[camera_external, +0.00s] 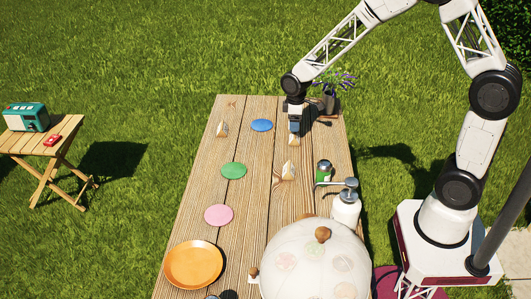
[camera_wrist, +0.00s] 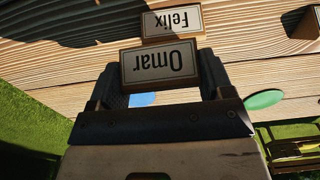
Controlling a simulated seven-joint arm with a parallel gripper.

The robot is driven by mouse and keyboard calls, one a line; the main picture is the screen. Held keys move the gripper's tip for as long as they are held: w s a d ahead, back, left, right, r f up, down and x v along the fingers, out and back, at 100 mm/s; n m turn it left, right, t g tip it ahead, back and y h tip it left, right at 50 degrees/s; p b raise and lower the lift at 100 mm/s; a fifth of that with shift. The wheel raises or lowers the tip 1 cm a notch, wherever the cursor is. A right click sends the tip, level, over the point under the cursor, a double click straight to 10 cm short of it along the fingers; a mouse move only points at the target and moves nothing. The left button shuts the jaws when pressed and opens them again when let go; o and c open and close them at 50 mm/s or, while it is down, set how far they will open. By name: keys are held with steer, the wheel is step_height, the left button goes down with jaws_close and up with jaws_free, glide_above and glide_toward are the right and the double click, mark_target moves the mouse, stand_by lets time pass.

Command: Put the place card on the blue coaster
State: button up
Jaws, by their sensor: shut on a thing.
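My gripper (camera_external: 294,127) is over the far part of the wooden table, just right of the blue coaster (camera_external: 262,125). In the wrist view my gripper (camera_wrist: 158,78) is shut on a place card reading "Omar" (camera_wrist: 160,62), upside down in that view. A second card reading "Felix" (camera_wrist: 172,23) is just beyond it; I cannot tell whether they touch. Part of the blue coaster (camera_wrist: 142,99) shows between the fingers, below the held card. The coaster's top looks bare in the external view.
A green coaster (camera_external: 233,171), a pink coaster (camera_external: 218,215) and an orange plate (camera_external: 193,265) lie along the table's left side. Small cards stand at the left edge (camera_external: 222,128) and mid-table (camera_external: 289,168).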

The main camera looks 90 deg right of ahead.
glide_above(262, 124)
steer(key=shift+w+a+f, duration=0.1)
steer(key=shift+f, duration=0.65)
steer(key=shift+f, duration=0.1)
steer(key=shift+f, duration=1.65)
steer(key=shift+f, duration=0.15)
steer(key=o, duration=0.9)
step_height(262, 124, up, 12)
